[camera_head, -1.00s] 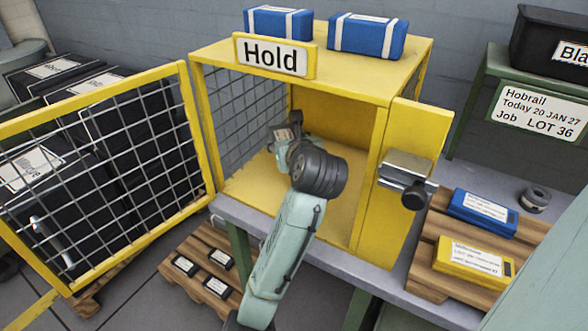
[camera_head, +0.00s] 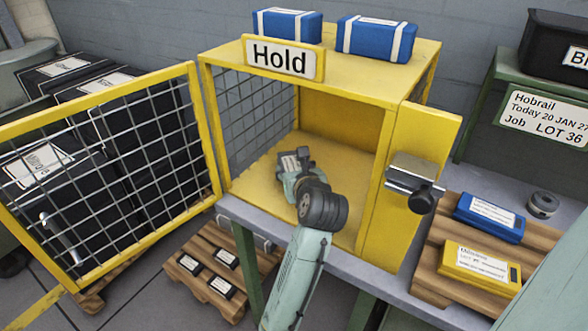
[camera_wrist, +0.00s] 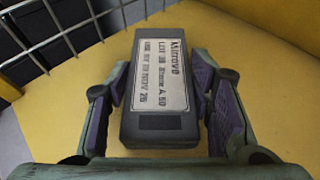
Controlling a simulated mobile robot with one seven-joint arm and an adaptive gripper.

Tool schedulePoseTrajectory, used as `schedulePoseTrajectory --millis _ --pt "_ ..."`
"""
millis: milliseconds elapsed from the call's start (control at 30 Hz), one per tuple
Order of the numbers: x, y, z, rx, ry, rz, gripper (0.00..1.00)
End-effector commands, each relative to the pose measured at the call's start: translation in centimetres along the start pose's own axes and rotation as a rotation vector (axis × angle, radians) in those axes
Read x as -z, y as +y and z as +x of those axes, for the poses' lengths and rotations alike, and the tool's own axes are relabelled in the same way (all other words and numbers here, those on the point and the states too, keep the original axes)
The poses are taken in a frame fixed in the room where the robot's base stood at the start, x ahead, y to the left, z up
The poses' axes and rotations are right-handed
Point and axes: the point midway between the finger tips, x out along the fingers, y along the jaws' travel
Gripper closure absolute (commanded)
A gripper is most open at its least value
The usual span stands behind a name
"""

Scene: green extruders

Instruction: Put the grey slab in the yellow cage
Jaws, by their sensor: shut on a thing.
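The grey slab (camera_wrist: 160,120) has a white printed label and lies between the two purple-padded fingers of my gripper (camera_wrist: 162,102) in the wrist view. My gripper is shut on its sides. In the head view my gripper (camera_head: 292,165) is inside the yellow cage (camera_head: 345,125), low over the yellow floor, with the slab's label facing up. The cage carries a "Hold" sign, and its mesh door (camera_head: 110,170) stands wide open to the left. I cannot tell whether the slab touches the cage floor.
Two blue cases (camera_head: 375,38) stand on the cage roof. A latch (camera_head: 412,180) sits on the right door post. A wooden pallet (camera_head: 425,280) at right holds a blue slab (camera_head: 490,217) and a yellow slab (camera_head: 480,265). The cage floor around the slab looks clear.

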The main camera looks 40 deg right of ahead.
Motion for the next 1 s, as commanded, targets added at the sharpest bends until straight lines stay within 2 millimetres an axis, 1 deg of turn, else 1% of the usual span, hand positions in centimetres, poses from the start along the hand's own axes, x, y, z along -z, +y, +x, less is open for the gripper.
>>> schedulePoseTrajectory --millis 33,300,567,667,767,867,1000 --pt "0.1 0.0 0.0 0.0 0.0 0.0 0.5" --pt "0.0 0.0 0.0 0.0 0.0 0.0 0.32" --pt "0.0 0.0 0.0 0.0 0.0 0.0 0.32" --pt "-0.4 0.0 -0.2 0.001 -0.001 0.0 0.32" --pt "-0.2 -0.1 -1.2 0.001 -0.002 0.0 0.32" --pt "-0.2 -0.1 -3.1 0.003 -0.004 -0.002 0.32" --pt "-0.2 -0.1 -6.2 0.004 -0.004 -0.002 0.32"
